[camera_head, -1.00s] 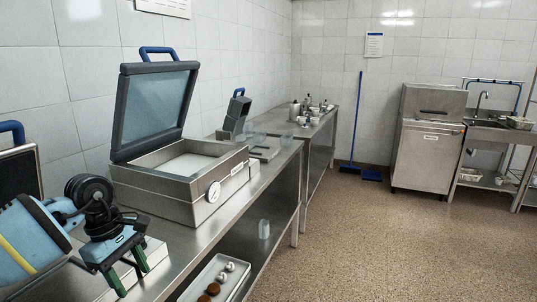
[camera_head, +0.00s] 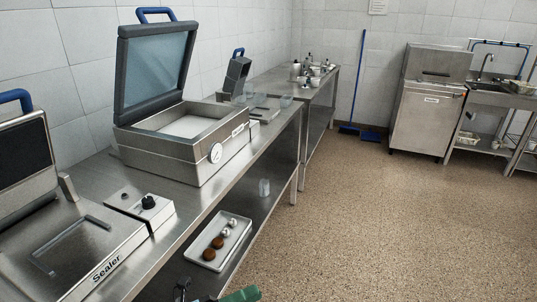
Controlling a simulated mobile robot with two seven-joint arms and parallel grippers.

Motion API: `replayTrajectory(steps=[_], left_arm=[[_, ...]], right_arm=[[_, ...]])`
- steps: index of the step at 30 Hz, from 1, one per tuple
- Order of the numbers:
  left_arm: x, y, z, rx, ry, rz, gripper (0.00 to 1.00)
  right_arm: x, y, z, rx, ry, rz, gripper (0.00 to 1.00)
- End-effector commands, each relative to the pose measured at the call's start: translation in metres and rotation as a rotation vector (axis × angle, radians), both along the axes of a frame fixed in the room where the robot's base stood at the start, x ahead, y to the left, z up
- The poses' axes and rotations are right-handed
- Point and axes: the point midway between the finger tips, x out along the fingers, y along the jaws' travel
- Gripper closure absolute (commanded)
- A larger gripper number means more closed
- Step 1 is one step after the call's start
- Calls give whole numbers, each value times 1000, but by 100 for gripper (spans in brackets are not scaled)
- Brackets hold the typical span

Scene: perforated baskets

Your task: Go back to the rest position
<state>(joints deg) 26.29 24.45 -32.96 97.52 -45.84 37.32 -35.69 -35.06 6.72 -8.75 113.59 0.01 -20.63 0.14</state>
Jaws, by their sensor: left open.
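My left gripper (camera_head: 232,296) shows only in part at the bottom edge of the head view, with a green finger and some dark parts. It is open, and no held thing shows in it. It is low, in front of the steel counter (camera_head: 218,196) and below the tray on the lower shelf, apart from both in the picture. Most of my left arm is out of frame. My right gripper is not in view.
A machine marked Sealer (camera_head: 90,262) stands at the near left of the counter. Behind it is a steel vacuum machine (camera_head: 165,155) with its lid raised. A tray (camera_head: 236,246) with several small round items lies on the lower shelf. The floor (camera_head: 400,230) at right is clear.

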Motion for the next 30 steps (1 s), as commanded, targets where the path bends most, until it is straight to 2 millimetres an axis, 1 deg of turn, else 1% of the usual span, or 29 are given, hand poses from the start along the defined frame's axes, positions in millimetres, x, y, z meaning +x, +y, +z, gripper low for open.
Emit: replayTrajectory(steps=[1, 5, 8, 11, 12, 14, 15, 17, 18, 20, 21, 24, 27, 30], left_arm=[[-4, 5, -5, -73, 112, 58, 48], [-11, 25, -26, -250, 405, 210, 48], [-22, 44, -51, -384, 635, 330, 48], [-40, 66, -81, -516, 864, 452, 48], [-49, 76, -94, -567, 957, 504, 48], [-66, 89, -114, -646, 1092, 581, 48], [-79, 97, -128, -698, 1181, 633, 48], [-101, 110, -148, -776, 1315, 713, 48], [-118, 118, -162, -828, 1400, 769, 48], [-144, 129, -180, -903, 1523, 848, 48], [-162, 135, -190, -950, 1597, 898, 48], [-202, 147, -211, -1047, 1749, 1009, 48], [-233, 154, -223, -1116, 1851, 1089, 48], [-249, 158, -229, -1152, 1904, 1133, 48]], right_arm=[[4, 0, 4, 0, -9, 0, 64], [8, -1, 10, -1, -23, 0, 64], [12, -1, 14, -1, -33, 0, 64], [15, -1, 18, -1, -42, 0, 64], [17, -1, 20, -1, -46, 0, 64], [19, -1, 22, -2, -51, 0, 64], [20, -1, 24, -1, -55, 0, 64], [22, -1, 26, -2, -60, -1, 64], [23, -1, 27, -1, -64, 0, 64], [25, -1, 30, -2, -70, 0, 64], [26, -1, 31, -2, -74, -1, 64], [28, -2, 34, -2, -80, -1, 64], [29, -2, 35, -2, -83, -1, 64], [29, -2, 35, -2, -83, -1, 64]])
